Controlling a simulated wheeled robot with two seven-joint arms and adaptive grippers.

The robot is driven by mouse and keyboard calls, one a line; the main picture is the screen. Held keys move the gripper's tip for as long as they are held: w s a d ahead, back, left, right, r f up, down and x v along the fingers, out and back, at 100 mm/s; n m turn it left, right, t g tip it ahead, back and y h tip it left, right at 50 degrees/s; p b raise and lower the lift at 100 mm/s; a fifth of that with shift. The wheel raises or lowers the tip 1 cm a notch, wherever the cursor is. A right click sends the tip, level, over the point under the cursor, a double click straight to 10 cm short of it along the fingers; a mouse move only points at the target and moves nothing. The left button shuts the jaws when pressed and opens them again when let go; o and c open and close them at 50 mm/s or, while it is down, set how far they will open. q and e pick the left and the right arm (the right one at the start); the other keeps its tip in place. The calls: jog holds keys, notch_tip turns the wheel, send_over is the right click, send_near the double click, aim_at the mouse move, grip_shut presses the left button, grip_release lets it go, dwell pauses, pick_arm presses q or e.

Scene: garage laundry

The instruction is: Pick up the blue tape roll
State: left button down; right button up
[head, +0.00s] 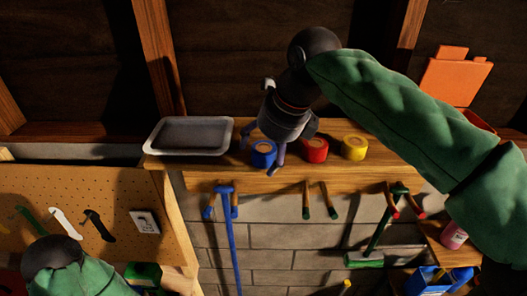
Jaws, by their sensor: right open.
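The blue tape roll (263,154) lies on a wooden shelf (347,136) in the head view, beside a red tape roll (315,150) and a yellow one (354,148). My right gripper (260,158) comes down from above, open, with one finger on each side of the blue roll. Whether the fingers touch the roll cannot be told. The gripper hides part of the roll's top. My left arm shows at the bottom left, but its gripper cannot be made out.
A grey tray (190,136) stands on the shelf just left of the blue roll. Tools hang below the shelf's front edge, among them a blue-handled one (228,230). A pegboard (100,205) is at the left. An orange container (455,78) stands at the back right.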

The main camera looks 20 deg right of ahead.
jog(key=shift+s, duration=0.1)
jog(key=shift+s+r, duration=0.1)
jog(key=c, duration=1.1)
jog(key=shift+r, duration=0.1)
